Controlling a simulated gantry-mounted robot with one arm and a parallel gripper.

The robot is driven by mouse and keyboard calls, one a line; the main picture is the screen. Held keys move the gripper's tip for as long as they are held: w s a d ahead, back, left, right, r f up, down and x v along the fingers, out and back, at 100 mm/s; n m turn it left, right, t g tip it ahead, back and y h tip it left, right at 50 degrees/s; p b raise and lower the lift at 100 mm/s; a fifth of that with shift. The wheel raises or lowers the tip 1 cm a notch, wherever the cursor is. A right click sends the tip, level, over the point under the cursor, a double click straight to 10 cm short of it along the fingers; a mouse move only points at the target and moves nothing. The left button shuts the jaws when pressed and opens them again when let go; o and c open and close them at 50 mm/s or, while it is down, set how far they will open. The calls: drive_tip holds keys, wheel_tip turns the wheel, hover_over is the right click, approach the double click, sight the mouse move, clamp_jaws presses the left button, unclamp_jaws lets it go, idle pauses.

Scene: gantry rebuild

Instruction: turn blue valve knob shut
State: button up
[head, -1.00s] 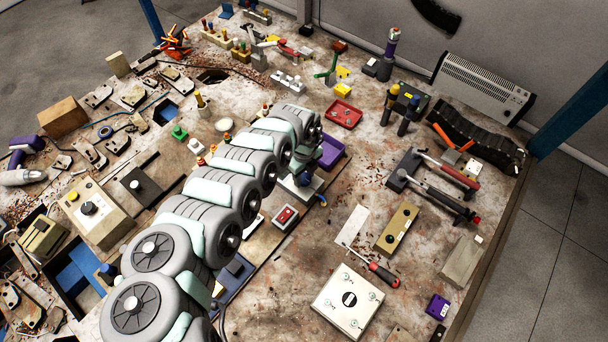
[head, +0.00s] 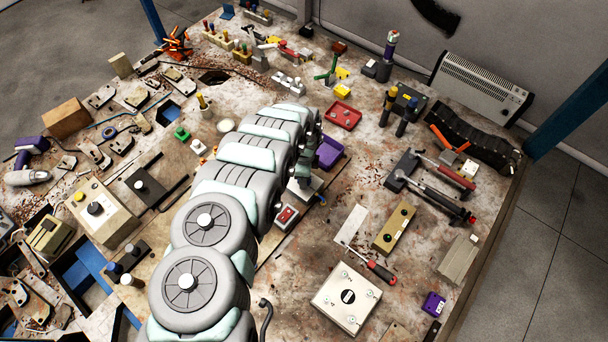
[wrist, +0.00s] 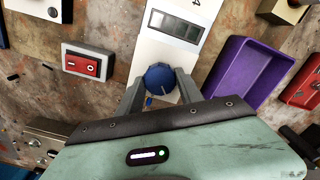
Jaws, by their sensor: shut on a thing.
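The blue valve knob (wrist: 160,77) sits on the lower part of a white panel with a grey display window (wrist: 178,28) in the wrist view. My gripper (wrist: 160,86) has one finger on each side of the knob and is shut on it. A thin pale pointer mark shows on the knob's face, toward its lower edge. In the head view my own arm covers the knob, and only part of the gripper area shows behind it.
A purple tray (wrist: 230,75) stands close to the right of the panel, and a red switch box (wrist: 88,63) lies to its left. In the head view a red tray (head: 344,115) is farther back. Hammers (head: 440,190) and a white box (head: 346,299) lie to the right.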

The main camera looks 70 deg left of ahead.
drive_tip(key=n+b, duration=0.1)
drive_tip(key=n, duration=0.3)
drive_tip(key=shift+w+f+n, duration=0.1)
drive_tip(key=shift+n, duration=0.2)
drive_tip(key=n+b, duration=0.2)
drive_tip(key=n, duration=0.3)
idle(0.5)
drive_tip(key=o, duration=1.4)
wheel_tip(320, 180, up, 11)
drive_tip(key=shift+r, duration=0.1)
